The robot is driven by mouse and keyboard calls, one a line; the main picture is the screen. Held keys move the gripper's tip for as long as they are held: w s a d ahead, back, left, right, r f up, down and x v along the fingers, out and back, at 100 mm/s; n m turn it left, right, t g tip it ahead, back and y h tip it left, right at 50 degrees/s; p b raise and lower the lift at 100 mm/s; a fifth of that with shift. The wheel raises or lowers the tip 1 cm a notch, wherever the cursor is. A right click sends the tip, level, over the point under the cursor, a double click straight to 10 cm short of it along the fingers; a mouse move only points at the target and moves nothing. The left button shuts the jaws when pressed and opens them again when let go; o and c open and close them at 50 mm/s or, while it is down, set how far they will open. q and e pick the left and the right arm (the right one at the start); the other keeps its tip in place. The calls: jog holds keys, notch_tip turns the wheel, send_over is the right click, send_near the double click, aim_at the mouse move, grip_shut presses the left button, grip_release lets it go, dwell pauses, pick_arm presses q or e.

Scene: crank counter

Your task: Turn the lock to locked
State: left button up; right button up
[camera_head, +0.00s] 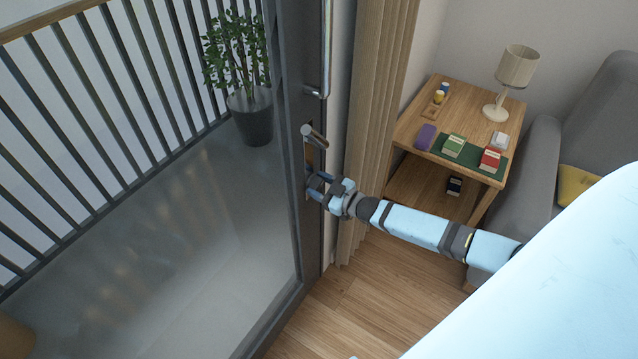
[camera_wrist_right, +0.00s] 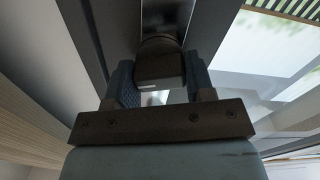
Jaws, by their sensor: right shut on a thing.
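The lock is on the dark frame of a glass door (camera_head: 297,130). A metal plate with a short cylindrical handle (camera_head: 314,136) sits on the frame, above my right gripper. My right gripper (camera_head: 314,187) is at the frame just below that handle. In the right wrist view my right gripper (camera_wrist_right: 162,85) has its two fingers on either side of a dark lock knob (camera_wrist_right: 160,62), shut on it. The knob stands on a shiny metal plate (camera_wrist_right: 167,18). The lock's marking cannot be read. My left gripper is in neither view.
A long vertical metal bar handle (camera_head: 326,50) is on the frame above. A beige curtain (camera_head: 372,110) hangs right beside the door. A wooden side table (camera_head: 408,128) with a lamp (camera_head: 516,68) and small items stands right, by a grey armchair (camera_head: 600,120). Floor between is clear.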

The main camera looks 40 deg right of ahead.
jog(key=shift+m, duration=1.7)
jog(key=o, duration=0.9)
jog(key=v, duration=1.3)
jog(key=shift+s+d, duration=0.1)
jog(key=shift+s, duration=0.25)
jog(key=shift+s, duration=0.1)
